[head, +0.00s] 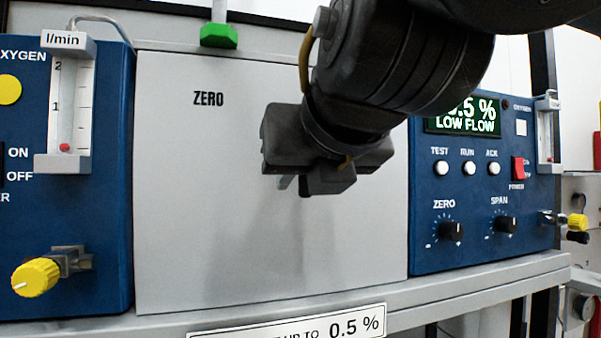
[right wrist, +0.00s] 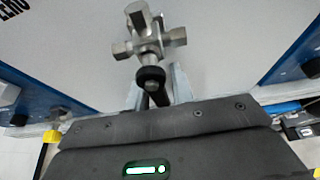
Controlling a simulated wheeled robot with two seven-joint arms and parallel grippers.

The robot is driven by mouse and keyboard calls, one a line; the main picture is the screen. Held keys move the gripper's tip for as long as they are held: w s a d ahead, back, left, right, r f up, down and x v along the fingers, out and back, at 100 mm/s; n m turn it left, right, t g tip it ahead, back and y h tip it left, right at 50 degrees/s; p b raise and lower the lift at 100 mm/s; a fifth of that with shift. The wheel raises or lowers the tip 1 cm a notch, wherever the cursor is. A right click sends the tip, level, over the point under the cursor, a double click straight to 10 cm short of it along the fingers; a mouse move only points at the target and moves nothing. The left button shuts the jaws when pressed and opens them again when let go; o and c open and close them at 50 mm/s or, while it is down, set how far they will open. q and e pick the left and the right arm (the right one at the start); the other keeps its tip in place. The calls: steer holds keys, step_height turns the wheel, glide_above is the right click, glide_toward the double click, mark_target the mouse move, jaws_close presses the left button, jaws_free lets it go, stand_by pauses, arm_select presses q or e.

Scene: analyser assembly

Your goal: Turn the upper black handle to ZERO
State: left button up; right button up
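The grey panel (head: 165,200) carries a printed ZERO label (head: 208,98) at its upper left. My right gripper (head: 300,180) is in front of the panel and hides the valve in the head view. In the right wrist view, a metal cross-shaped valve fitting (right wrist: 150,42) stands out from the panel. A black handle (right wrist: 150,76) sits in front of it and runs down toward my gripper, between two pale finger-like parts. Whether these parts touch the handle cannot be told. My left gripper is out of view.
Blue instrument units stand at the left (head: 105,230) and at the right (head: 425,190), the right one with a lit green display (head: 468,124). A yellow knob (head: 36,277) sticks out at lower left. A grey shelf edge (head: 440,297) runs below the panel.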

jaws_close()
steer(key=shift+a+f+m+b, duration=0.15)
steer(key=shift+m+b, duration=0.15)
steer(key=shift+b, duration=0.45)
steer(key=m+y+b, duration=0.1)
steer(key=a+m+b, duration=0.1)
steer(key=b, duration=0.1)
steer(key=m+y+b, duration=0.1)
steer(key=b, duration=0.1)
steer(key=shift+s+a+r+g+y, duration=0.15)
steer(key=shift+s+r+g+y, duration=0.05)
steer(key=shift+s+g+y, duration=0.1)
steer(key=shift+a+r+m+y+b, duration=0.2)
steer(key=shift+r+m+y+b, duration=0.1)
steer(key=shift+m+b, duration=0.35)
steer(key=shift+r, duration=0.1)
